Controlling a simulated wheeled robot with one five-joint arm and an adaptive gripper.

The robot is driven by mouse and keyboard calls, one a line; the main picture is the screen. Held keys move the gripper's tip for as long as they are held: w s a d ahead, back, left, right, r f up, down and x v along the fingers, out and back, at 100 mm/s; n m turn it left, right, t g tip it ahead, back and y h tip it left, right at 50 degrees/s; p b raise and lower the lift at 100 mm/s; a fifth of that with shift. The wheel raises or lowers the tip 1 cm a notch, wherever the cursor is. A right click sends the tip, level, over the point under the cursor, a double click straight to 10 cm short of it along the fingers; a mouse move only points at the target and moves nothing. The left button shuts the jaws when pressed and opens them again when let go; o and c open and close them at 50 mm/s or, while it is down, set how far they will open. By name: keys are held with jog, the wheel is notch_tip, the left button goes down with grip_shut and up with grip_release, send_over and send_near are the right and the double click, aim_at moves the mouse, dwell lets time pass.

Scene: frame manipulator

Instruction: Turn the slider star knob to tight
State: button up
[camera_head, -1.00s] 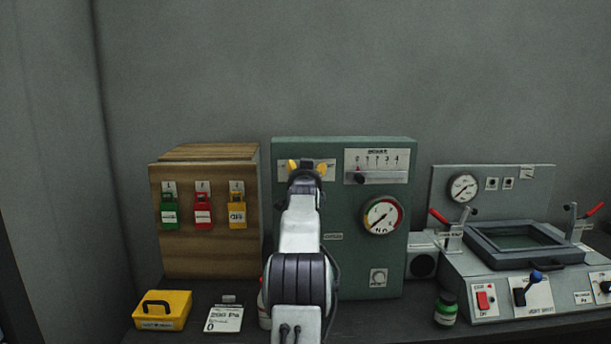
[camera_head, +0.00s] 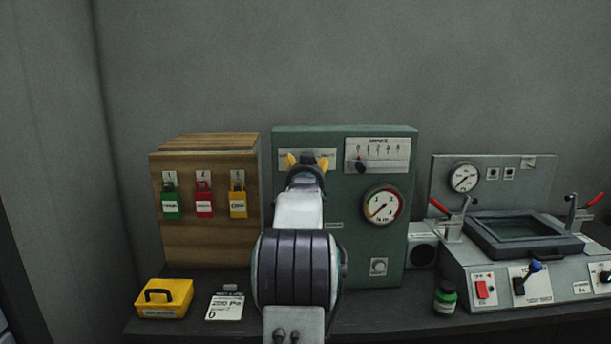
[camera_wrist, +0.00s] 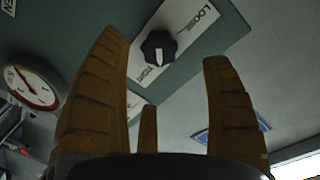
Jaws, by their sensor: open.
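The black star knob (camera_wrist: 158,47) with a white pointer mark shows in the wrist view on a white plate (camera_wrist: 190,22). The plate reads LOOSE at its upper right end and TIGHT at its lower left end. The mark runs down from the knob's middle. My gripper (camera_wrist: 163,50) is open, its yellow fingers on either side of the knob in the picture and apart from it. In the head view, my gripper (camera_head: 307,162) is in front of the plate (camera_head: 290,154) on the green panel (camera_head: 340,250); the knob is hidden there behind it.
A slider scale (camera_head: 378,154) and a round gauge (camera_head: 382,205) sit right of my gripper on the panel. A wooden box (camera_head: 210,245) with padlocks stands left. A yellow case (camera_head: 165,298), a card (camera_head: 225,306) and a green-capped jar (camera_head: 445,297) are on the bench.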

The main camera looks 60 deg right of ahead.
jog(key=shift+v, duration=2.4)
jog(key=shift+w+d+n+p, duration=0.9)
jog(key=shift+d+p, duration=0.45)
jog(key=shift+d, duration=0.55)
jog(key=shift+w+d+n+p, duration=0.95)
jog(key=shift+d+p, duration=0.35)
jog(key=shift+d, duration=0.55)
jog(key=shift+w+d+n+p, duration=0.75)
jog(key=shift+w+d+p, duration=0.45)
jog(key=shift+d, duration=0.7)
jog(key=shift+s, duration=0.15)
jog(key=shift+c, duration=0.2)
jog(key=shift+r, duration=0.2)
jog(key=c, duration=1.1)
